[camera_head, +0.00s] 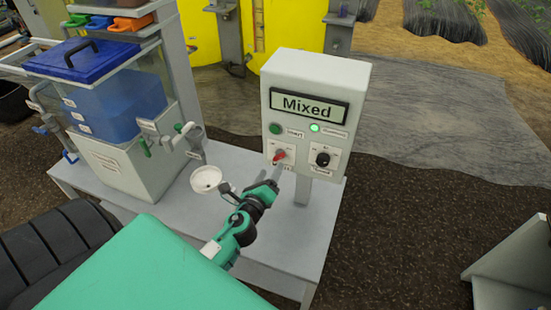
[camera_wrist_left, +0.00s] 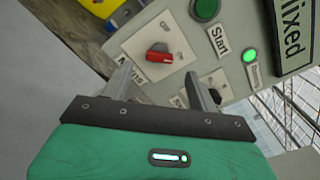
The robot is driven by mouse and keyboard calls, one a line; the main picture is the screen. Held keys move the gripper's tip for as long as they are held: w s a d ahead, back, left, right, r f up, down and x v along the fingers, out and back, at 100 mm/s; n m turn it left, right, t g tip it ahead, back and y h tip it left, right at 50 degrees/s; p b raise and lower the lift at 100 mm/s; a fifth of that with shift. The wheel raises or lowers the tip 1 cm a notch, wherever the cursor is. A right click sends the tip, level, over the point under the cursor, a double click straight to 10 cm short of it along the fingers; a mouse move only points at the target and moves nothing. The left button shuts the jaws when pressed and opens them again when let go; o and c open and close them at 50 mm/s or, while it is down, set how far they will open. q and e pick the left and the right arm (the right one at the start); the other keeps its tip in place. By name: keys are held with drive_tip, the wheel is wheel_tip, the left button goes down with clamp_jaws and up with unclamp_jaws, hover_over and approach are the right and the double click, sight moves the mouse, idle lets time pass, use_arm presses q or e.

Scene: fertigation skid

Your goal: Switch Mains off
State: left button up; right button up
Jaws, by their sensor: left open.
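The control box (camera_head: 318,75) stands on a post at the back of the grey bench. Its display reads "Mixed". The red Mains switch (camera_head: 279,156) is at the lower left of its face, and it also shows in the left wrist view (camera_wrist_left: 159,54) on a white plate, its label partly hidden. My left gripper (camera_head: 277,172) is just in front of the red switch. In the left wrist view its two fingers (camera_wrist_left: 160,85) are spread apart with nothing between them, and the switch lies beyond the gap. My right gripper does not show.
A green Start button (camera_head: 275,128), a lit green lamp (camera_head: 314,127) and a black knob (camera_head: 323,159) are near the switch.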

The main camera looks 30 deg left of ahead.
sight(277, 158)
use_arm(q)
drive_tip(key=shift+p+x, duration=0.45)
drive_tip(key=shift+x, duration=2.2)
drive_tip(key=c, duration=1)
